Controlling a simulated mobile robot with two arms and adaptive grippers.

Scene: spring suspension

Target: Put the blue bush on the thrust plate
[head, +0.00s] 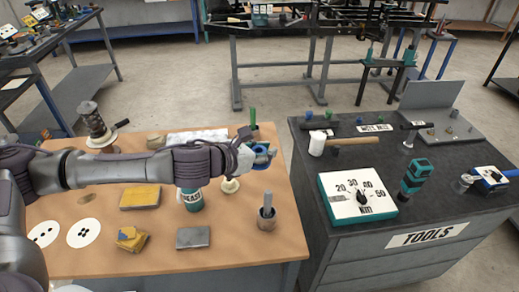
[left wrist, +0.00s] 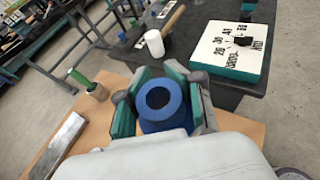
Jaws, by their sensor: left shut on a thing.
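My left gripper (head: 258,153) is above the right part of the wooden tabletop, shut on the blue bush (head: 263,161). In the left wrist view, the bush (left wrist: 158,122) is a blue ring-topped piece with a dark bore, between the green-padded fingers of the gripper (left wrist: 160,90). It looks raised off the table. A cream flanged piece (head: 230,185) stands below and left of the gripper. Two white discs with dark holes (head: 84,233) lie at the front left. I cannot tell which piece is the thrust plate. My right gripper is not in view.
A grey cup with a rod (head: 267,217), a green grease tin (head: 190,200), yellow blocks (head: 140,197) and a grey block (head: 193,238) stand on the wooden table (head: 90,262).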

